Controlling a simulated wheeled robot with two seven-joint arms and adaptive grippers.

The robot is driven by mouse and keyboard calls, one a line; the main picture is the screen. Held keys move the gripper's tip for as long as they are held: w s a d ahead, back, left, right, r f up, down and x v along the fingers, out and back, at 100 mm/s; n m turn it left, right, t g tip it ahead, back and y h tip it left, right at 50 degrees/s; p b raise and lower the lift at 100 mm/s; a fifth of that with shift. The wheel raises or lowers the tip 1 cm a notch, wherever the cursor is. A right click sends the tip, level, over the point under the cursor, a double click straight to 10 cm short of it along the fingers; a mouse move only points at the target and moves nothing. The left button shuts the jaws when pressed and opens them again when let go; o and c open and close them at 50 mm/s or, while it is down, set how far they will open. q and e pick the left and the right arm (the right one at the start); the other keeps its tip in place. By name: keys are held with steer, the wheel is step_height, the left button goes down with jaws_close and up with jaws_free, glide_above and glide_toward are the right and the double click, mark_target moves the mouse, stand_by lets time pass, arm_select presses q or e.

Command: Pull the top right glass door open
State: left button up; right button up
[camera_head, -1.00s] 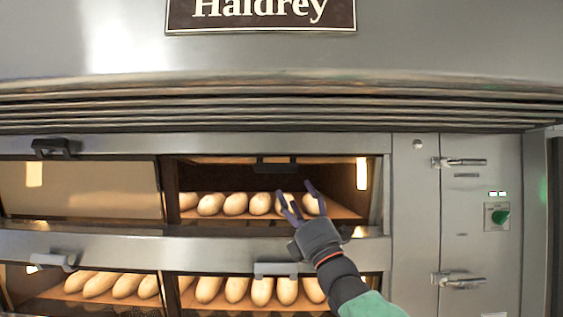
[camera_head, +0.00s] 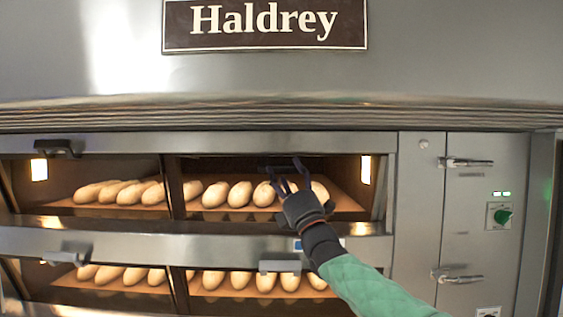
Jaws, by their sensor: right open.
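The top right glass door (camera_head: 235,172) is in the oven's upper row, with several pale loaves on a shelf visible behind it. Its dark handle (camera_head: 280,163) lies along the upper edge and is hard to make out against the dark interior. I cannot tell whether the door is fully shut. My right gripper (camera_head: 286,170) is open, with its two fingers pointing up and the tips at the handle. Contact cannot be made out. The hand covers part of the loaves. My left gripper is out of view.
The top left door has a dark handle (camera_head: 57,148). A steel rail (camera_head: 190,245) crosses below the upper row, and a lower right handle (camera_head: 280,266) sits under my wrist.

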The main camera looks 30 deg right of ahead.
steer(key=shift+p+x, duration=0.35)
steer(key=shift+x, duration=0.9)
jaws_close()
steer(key=shift+s+a+r+m+g+h, duration=0.1)
steer(key=shift+s+r+m+g+h, duration=0.2)
steer(key=shift+r+m+g+h, duration=0.3)
steer(key=shift+r+m+g, duration=0.1)
steer(key=shift+m+g, duration=0.5)
